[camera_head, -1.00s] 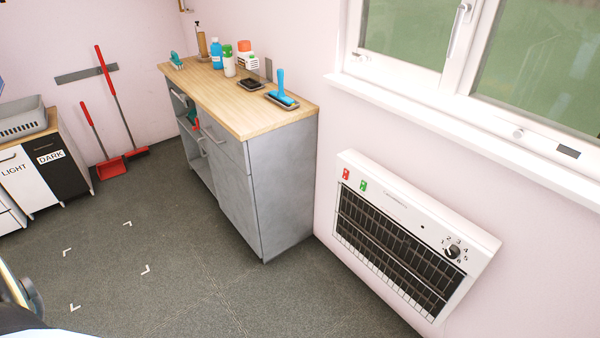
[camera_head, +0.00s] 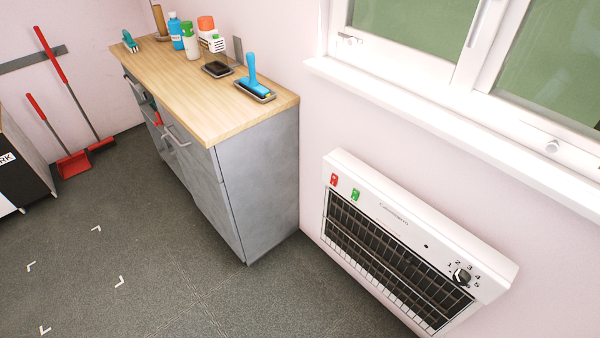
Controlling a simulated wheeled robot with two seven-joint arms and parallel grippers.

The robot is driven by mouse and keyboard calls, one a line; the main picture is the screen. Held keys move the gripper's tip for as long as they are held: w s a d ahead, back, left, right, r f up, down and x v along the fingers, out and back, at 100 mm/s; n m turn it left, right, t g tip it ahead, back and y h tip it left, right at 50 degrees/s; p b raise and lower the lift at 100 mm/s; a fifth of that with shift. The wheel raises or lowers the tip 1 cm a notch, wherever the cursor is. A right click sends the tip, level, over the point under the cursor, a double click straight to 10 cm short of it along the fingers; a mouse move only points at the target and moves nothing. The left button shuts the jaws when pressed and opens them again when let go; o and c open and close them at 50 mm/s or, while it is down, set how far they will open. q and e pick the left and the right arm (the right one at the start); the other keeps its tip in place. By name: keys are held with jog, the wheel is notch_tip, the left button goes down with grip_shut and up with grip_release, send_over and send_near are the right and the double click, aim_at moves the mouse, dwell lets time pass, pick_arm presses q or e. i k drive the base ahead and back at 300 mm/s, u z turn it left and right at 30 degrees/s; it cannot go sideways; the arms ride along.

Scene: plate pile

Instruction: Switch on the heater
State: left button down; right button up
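The heater (camera_head: 390,245) is a white wall panel with a dark grille, mounted low on the pink wall under the window, at the lower right of the head view. A red switch (camera_head: 334,180) and a green switch (camera_head: 355,195) sit at the left end of its front strip. A dark round knob (camera_head: 461,276) with numbers around it sits at the right end. Whether the heater is on cannot be told. Neither of my grippers shows in the head view.
A grey cabinet (camera_head: 255,180) with a wooden top (camera_head: 190,95) stands left of the heater, holding bottles and a blue-handled tool (camera_head: 254,78). A red dustpan (camera_head: 73,164) and broom lean at the far left. The grey floor (camera_head: 150,250) is clear in front.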

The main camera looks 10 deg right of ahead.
aim_at(334, 179)
jog(key=z, duration=0.25)
jog(key=i, duration=0.85)
jog(key=z, duration=0.5)
